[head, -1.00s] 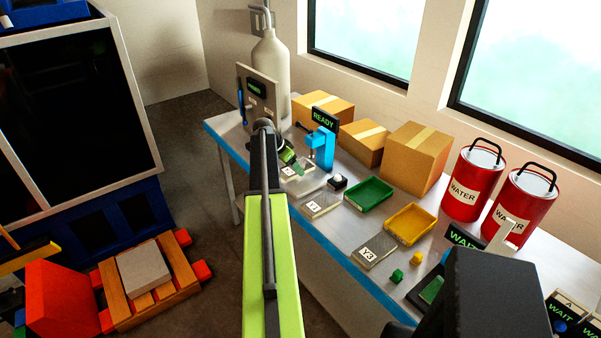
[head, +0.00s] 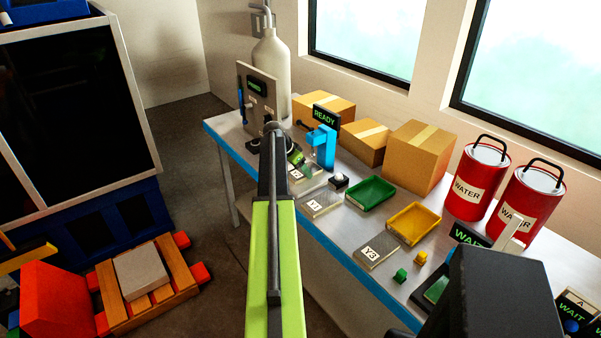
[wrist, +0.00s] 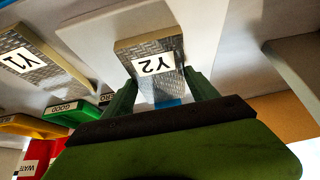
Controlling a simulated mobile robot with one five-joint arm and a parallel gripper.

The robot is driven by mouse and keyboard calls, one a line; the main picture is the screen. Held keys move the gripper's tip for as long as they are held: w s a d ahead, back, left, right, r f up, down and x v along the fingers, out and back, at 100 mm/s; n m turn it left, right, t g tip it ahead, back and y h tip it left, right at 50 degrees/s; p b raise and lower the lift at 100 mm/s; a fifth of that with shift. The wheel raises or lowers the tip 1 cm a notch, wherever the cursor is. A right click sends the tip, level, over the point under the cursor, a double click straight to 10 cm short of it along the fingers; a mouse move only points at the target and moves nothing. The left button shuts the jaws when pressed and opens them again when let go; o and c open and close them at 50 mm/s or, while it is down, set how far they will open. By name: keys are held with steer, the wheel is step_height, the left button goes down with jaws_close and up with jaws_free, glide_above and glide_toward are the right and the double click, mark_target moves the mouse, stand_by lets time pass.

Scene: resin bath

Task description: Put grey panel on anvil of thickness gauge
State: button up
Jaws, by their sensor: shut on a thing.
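The grey panel labelled Y2 (wrist: 148,48) has a tan edge and a patterned face. It sits between the green fingers of my gripper (wrist: 161,80) in the wrist view, and the gripper is shut on it. In the head view my gripper (head: 297,160) is by the near edge of the bench, and the panel's white label (head: 297,174) shows just below it. The blue thickness gauge (head: 323,147) stands close behind to the right, with a display reading READY (head: 325,117). Its anvil is too small to make out.
Grey panels Y1 (head: 318,204) and Y3 (head: 376,253) lie along the bench. A green tray (head: 371,194) and a yellow tray (head: 413,224) are behind them. A plate with a display (head: 256,87) stands left of the gauge. Cardboard boxes (head: 417,157) stand behind.

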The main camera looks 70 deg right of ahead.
steer(key=o, duration=1.6)
